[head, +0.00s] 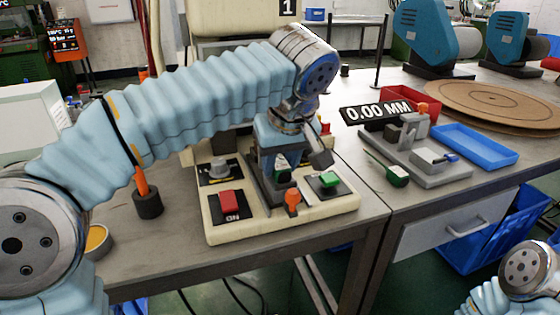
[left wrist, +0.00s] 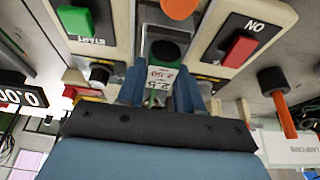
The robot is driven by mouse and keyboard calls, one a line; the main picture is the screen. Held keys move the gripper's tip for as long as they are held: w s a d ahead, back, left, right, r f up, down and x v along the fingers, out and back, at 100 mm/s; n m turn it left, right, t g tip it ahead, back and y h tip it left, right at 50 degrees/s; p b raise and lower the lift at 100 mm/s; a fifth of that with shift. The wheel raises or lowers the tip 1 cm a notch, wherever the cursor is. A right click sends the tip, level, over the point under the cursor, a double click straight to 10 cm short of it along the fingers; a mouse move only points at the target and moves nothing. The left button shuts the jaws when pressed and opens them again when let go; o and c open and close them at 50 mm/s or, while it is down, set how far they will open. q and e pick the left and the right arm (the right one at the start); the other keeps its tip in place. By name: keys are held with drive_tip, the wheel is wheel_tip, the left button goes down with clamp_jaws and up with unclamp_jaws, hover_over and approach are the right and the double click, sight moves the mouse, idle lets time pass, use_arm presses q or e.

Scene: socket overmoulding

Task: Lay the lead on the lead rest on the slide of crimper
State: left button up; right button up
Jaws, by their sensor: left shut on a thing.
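The crimper is a cream machine (head: 222,232) with a number 1 plate, a red ON button (head: 231,202) and a green button (head: 328,181). My left gripper (head: 283,178) is over the middle of its base, between the buttons, pointing down. In the left wrist view, its blue fingers (left wrist: 158,92) are shut on the lead (left wrist: 160,84), which carries a pale tag with printed figures. The grey slide lies beneath and is mostly hidden by the gripper. I cannot tell whether the lead touches the lead rest. My right gripper is out of view.
An orange knob (head: 292,201) stands at the crimper's front. An orange-handled tool (head: 145,195) stands to its left, near a round tin (head: 97,240). On the right table are a grey gauge fixture (head: 430,170), a green-bodied item (head: 397,177) and a blue tray (head: 474,146).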

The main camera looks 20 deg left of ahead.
use_arm(q)
drive_tip(key=shift+f, duration=0.2)
drive_tip(key=o, duration=1.1)
drive_tip(key=shift+r, duration=0.1)
drive_tip(key=shift+r, duration=0.25)
drive_tip(key=p+v, duration=0.3)
drive_tip(key=v, duration=0.8)
drive_tip(key=shift+s+d+r, duration=0.1)
drive_tip(key=shift+r, duration=0.3)
